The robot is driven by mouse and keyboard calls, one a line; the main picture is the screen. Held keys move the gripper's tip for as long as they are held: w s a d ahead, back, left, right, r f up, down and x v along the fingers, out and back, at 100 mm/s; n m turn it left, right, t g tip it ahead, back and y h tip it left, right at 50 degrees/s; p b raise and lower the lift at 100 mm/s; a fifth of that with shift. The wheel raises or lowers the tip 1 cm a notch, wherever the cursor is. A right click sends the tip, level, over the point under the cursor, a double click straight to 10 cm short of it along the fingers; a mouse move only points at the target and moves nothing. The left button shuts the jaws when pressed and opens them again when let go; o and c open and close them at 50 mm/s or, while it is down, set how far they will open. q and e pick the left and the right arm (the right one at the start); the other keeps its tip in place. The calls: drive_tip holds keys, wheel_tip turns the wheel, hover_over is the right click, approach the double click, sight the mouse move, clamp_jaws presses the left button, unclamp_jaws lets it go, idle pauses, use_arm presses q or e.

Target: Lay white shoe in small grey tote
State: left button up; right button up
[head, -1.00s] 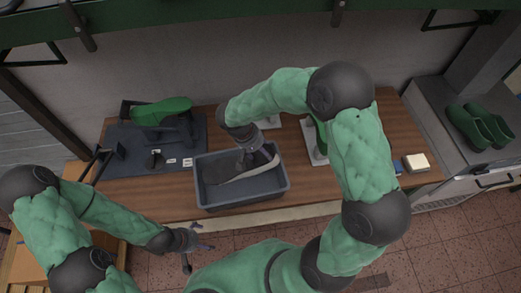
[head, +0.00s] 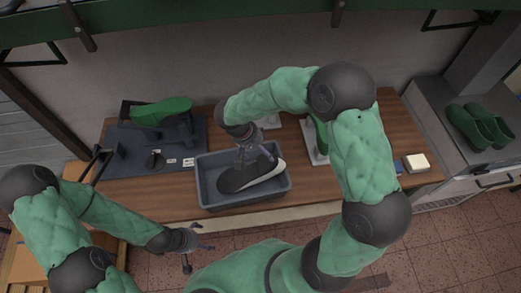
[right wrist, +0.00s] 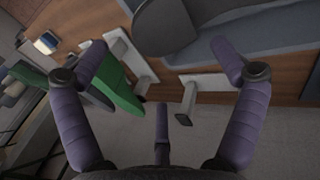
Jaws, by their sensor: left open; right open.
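A dark shoe with a white sole edge (head: 262,176) lies inside the small grey tote (head: 205,193), slanting from lower left to upper right. Its right end is close to the tote's right wall. My right gripper (head: 257,160) is open just above the shoe and hides part of it. In the right wrist view my fingers (right wrist: 160,75) are spread with nothing between them, and the tote (right wrist: 275,35) is at the upper right.
A dark mat (head: 118,160) with a green shoe last (head: 160,111) on a stand is left of the tote. Another green last (head: 321,135) stands on a white base right of it. Green clogs (head: 478,126) sit on the right counter. The table's right part holds a small pale block (head: 416,163).

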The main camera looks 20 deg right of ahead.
drive_tip(key=v, duration=1.1)
drive_tip(key=shift+r, duration=0.2)
drive_tip(key=shift+f, duration=0.1)
